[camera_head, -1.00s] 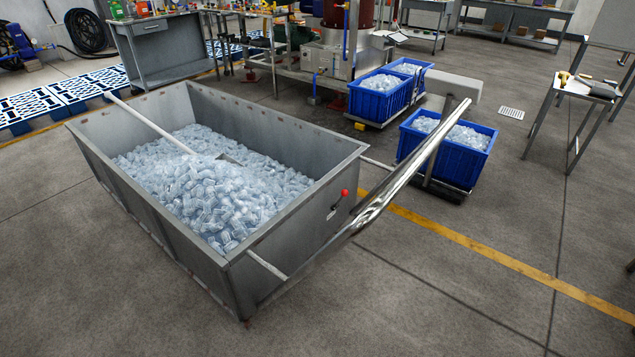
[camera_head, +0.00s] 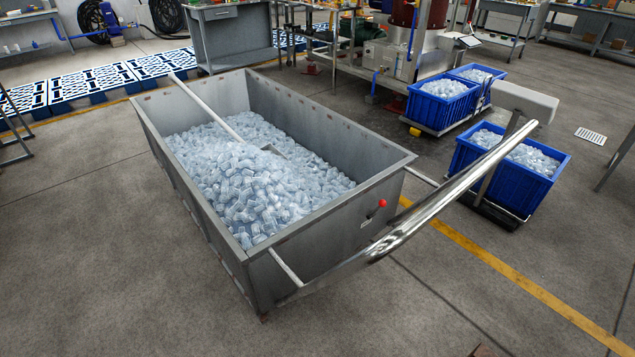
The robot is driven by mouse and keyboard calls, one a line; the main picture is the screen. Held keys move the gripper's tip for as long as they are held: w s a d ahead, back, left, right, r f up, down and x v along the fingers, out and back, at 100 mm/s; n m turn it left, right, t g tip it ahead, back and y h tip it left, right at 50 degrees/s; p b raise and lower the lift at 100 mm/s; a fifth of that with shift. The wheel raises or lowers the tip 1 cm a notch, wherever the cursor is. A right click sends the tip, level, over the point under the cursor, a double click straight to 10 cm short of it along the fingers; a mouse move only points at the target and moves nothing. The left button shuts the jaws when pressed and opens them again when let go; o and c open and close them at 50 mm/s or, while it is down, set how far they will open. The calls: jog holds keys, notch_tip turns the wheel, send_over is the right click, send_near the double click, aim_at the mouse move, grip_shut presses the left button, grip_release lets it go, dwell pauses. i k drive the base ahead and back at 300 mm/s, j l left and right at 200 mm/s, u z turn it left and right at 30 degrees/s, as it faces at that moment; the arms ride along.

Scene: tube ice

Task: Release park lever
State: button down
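The park lever (camera_head: 376,209) is a small lever with a red knob on the near right end wall of a large grey metal bin (camera_head: 200,208). The bin is filled with tube ice (camera_head: 250,185), and a long-handled shovel (camera_head: 215,115) lies in it. A shiny metal push handle (camera_head: 440,200) slants up in front of that end wall, and the red knob shows just left of it. My gripper is not in view.
Blue crates of ice (camera_head: 513,168) stand on low trolleys behind the handle, with another pair (camera_head: 443,104) farther back. A grey workbench (camera_head: 236,38) and blue pallets (camera_head: 88,86) are at the back left. The concrete floor in front is clear, crossed by a yellow line (camera_head: 500,265).

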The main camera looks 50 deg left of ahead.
aim_at(382, 204)
jog(key=i+j+u, duration=0.15)
jog(key=i+u, duration=1.1)
jog(key=k, duration=0.1)
